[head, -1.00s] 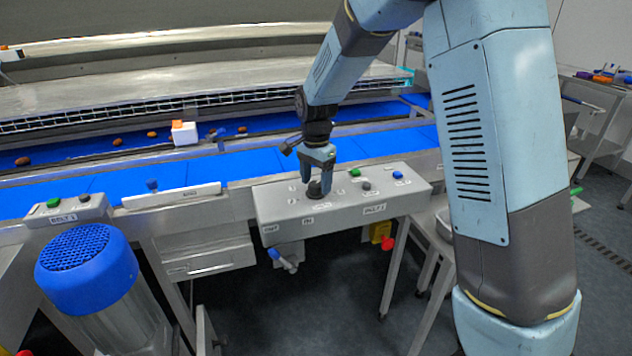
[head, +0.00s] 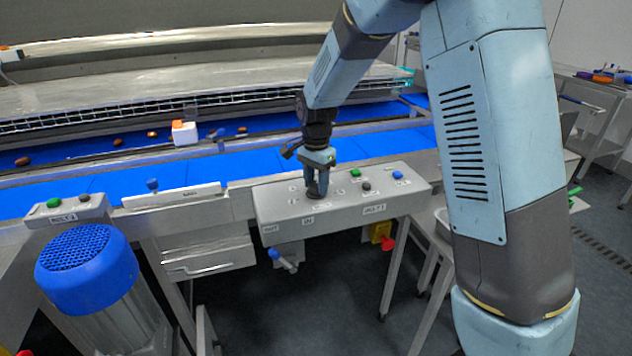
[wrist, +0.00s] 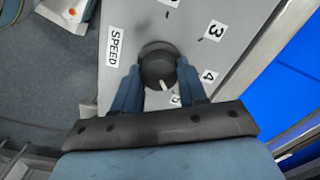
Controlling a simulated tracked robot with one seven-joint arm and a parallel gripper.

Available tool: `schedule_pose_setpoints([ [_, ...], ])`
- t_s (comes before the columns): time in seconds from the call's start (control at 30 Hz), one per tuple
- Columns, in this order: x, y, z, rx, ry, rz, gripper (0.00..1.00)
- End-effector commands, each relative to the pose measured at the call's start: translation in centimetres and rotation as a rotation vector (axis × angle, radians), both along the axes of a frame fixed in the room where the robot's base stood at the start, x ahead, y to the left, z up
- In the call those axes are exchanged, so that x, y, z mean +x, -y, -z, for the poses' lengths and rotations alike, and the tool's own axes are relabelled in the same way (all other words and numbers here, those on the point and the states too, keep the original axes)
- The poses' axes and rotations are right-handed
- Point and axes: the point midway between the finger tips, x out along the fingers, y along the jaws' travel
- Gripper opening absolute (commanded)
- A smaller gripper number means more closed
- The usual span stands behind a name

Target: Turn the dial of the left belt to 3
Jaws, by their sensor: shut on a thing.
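The round dark dial (wrist: 155,62) with a white pointer sits on a grey control panel (wrist: 140,18) in the wrist view. Its pointer is turned toward the 5, away from the 3 label (wrist: 214,30); the 4 label (wrist: 209,76) lies between them. A SPEED label (wrist: 114,45) is on the other side. My gripper (wrist: 158,85) is shut on the dial, one finger on each side. In the head view my gripper (head: 317,188) points down onto the left part of the grey control box (head: 280,212), and its fingers hide most of the dial.
A green button (head: 355,173), a dark button (head: 366,186) and a blue button (head: 398,175) stand right of my gripper on the box. Blue belts (head: 240,162) run behind it. A smaller button box (head: 65,214) and a blue-capped motor (head: 86,265) are at left.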

Motion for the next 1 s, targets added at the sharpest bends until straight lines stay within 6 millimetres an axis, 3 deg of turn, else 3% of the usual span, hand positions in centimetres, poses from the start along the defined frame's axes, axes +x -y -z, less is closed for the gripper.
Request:
schedule_pose_setpoints([
  [0.47,0.1,-0.02,-0.07,0.002,0.001,-0.117,0.11],
  [1.0,0.14,-0.12,-0.09,0.002,0.003,-0.602,0.11],
])
